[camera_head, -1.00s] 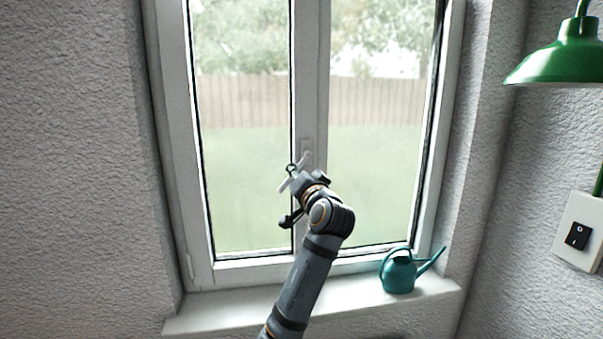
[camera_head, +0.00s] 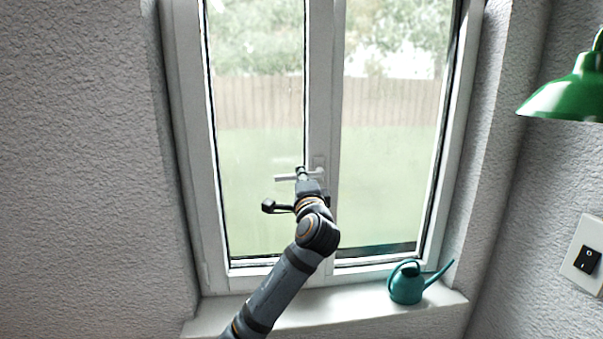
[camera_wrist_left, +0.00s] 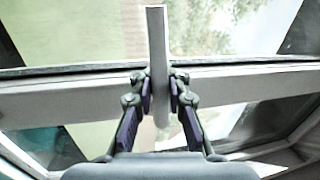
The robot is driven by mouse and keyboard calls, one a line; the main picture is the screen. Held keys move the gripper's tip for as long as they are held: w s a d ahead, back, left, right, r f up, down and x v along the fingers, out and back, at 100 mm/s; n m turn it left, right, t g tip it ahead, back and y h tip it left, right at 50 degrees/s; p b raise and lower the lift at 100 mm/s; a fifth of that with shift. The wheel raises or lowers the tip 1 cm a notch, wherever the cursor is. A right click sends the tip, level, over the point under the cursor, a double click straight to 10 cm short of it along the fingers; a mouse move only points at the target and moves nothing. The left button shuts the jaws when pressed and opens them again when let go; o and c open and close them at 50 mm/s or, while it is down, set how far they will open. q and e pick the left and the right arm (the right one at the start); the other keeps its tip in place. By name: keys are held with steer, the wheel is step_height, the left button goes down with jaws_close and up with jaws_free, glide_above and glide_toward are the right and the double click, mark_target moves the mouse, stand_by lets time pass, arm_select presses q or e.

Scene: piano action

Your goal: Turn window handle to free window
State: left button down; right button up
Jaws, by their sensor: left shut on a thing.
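The window handle (camera_head: 284,178) is a light grey lever on the centre post of a white two-pane window (camera_head: 321,100). In the head view it points left, about level. My left gripper (camera_head: 302,172) reaches up to it from below, its fingers around the lever. In the left wrist view the handle (camera_wrist_left: 158,60) stands as a pale bar between the two dark finger pads of the left gripper (camera_wrist_left: 159,92), which are shut on it. The handle's base is partly hidden behind my gripper. The window panes sit in their frame. My right gripper is not in view.
A teal watering can (camera_head: 406,284) stands at the right of the white sill (camera_head: 345,312). A green lamp (camera_head: 566,98) hangs at the right, above a light switch (camera_head: 586,259) on the wall. The sill is bare left of the can.

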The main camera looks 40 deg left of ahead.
arm_select(q)
steer(key=shift+r+m, duration=0.2)
steer(key=shift+m, duration=0.4)
steer(key=c, duration=1.3)
jaws_free()
steer(key=shift+w, duration=0.15)
steer(key=shift+c, duration=0.2)
steer(key=shift+d, duration=0.1)
steer(key=v, duration=1.2)
